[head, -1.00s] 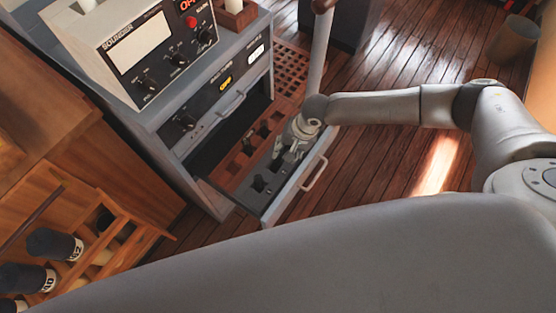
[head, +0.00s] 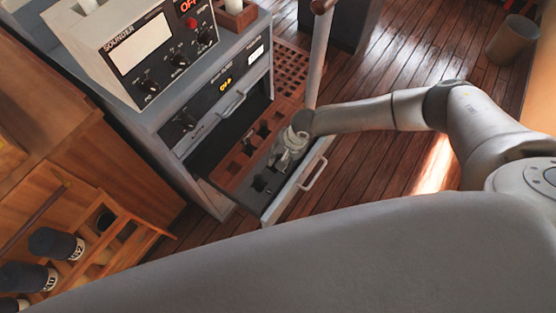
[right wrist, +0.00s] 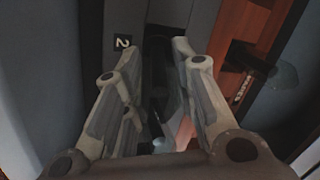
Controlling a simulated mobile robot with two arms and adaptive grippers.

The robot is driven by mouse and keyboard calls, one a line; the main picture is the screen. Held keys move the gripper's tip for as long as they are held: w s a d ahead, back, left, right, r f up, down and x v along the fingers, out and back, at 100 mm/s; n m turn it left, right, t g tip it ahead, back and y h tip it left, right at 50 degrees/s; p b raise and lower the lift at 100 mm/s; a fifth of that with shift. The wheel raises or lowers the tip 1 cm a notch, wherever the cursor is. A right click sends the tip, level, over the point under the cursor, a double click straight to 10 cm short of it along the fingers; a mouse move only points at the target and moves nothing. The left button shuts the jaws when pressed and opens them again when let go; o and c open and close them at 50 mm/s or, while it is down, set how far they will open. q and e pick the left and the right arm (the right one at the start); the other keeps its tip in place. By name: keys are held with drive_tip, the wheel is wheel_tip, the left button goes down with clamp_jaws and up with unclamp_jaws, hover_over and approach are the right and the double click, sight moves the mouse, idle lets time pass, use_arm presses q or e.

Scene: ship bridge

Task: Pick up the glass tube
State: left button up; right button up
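My right gripper (head: 281,163) is over the front strip of the open drawer (head: 308,182), pointing down into it. In the right wrist view its fingers (right wrist: 155,62) are apart, on either side of a dark slot beside a label "2". A dim, glassy shape (right wrist: 172,108) shows between the fingers; I cannot tell for sure that it is the glass tube, or whether a finger touches it. Another clear, glassy piece (right wrist: 283,75) shows at the right, by the red-brown strip. In the head view no glass tube can be made out. My left gripper is not in view.
The drawer belongs to a grey cabinet with a sounder unit (head: 150,50) on top. Dark slots line the drawer's red-brown insert (head: 236,166). A wooden rack (head: 118,232) with dark rolls stands at left. The plank floor at right is clear up to a bin (head: 512,40).

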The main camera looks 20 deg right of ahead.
drive_tip(key=c, duration=0.3)
